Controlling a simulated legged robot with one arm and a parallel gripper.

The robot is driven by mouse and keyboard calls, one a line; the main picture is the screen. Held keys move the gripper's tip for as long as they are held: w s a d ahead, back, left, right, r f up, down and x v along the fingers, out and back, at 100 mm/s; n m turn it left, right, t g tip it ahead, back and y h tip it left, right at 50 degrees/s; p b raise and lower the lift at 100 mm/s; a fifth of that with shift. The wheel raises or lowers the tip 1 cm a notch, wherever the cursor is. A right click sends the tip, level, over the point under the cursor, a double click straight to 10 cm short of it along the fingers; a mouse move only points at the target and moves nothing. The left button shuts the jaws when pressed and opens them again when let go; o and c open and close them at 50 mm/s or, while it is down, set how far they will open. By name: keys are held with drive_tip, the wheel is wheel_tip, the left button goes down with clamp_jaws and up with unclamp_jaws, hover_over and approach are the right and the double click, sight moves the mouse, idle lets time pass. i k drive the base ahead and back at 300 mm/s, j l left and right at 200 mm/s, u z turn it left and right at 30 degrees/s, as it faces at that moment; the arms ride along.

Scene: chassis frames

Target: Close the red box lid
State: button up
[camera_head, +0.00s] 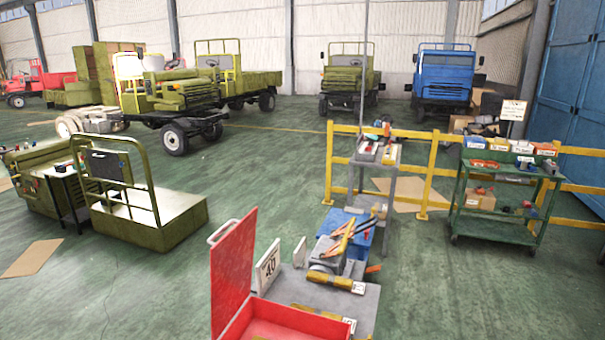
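The red box (290,324) is at the bottom centre of the view, on the near part of a grey work table. Its lid (233,275) stands raised, close to upright, on the left side of the box. A pale handle shows on the lid's upper left edge. The box's inside is partly visible, and its near part is cut off by the lower picture edge. My gripper is not in view.
The grey table (365,304) holds a white sign marked 40 (268,266), tools and a blue box (346,228) behind. A yellow railing (432,165), a green cart (500,208) and an olive vehicle part (160,220) stand around. Floor left of the box is clear.

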sight(232, 258)
drive_tip(key=i+j, duration=0.15)
drive_tip(key=j, duration=0.25)
drive_tip(key=i+j, duration=0.15)
drive_tip(key=j, duration=0.25)
drive_tip(key=i+j+z, duration=0.1)
drive_tip(key=j, duration=0.3)
drive_tip(key=i+j, duration=0.15)
drive_tip(key=j, duration=0.25)
drive_tip(key=i+j, duration=0.15)
drive_tip(key=j, duration=0.25)
drive_tip(key=z, duration=0.05)
